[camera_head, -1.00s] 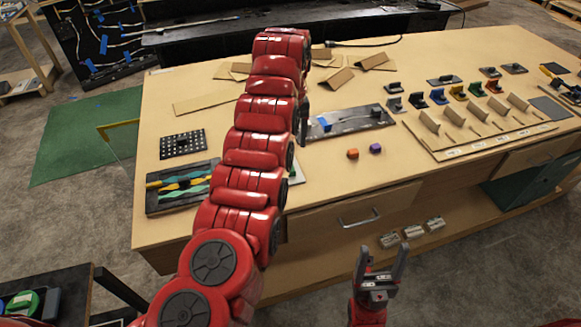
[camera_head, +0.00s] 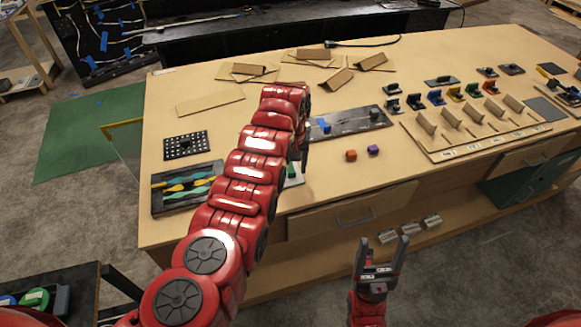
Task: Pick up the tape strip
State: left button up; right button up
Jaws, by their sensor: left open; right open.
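A small blue piece (camera_head: 325,126), perhaps the tape strip, is on the dark board (camera_head: 359,119) in the middle of the table; it is too small to be sure. My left gripper (camera_head: 303,160) hangs at the end of the red arm, just left of the dark board and apart from the blue piece. Its fingers are mostly hidden behind my wrist; it is open. My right gripper (camera_head: 384,244) is open and empty, pointing up in front of the table, above the lower shelf.
A black tray (camera_head: 159,207) with coloured wavy strips is at left. Cardboard pieces (camera_head: 210,101) lie behind. A wooden rack (camera_head: 437,148) and several coloured holders stand at right.

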pick_arm(q)
jog(key=shift+f, duration=0.8)
grip_shut()
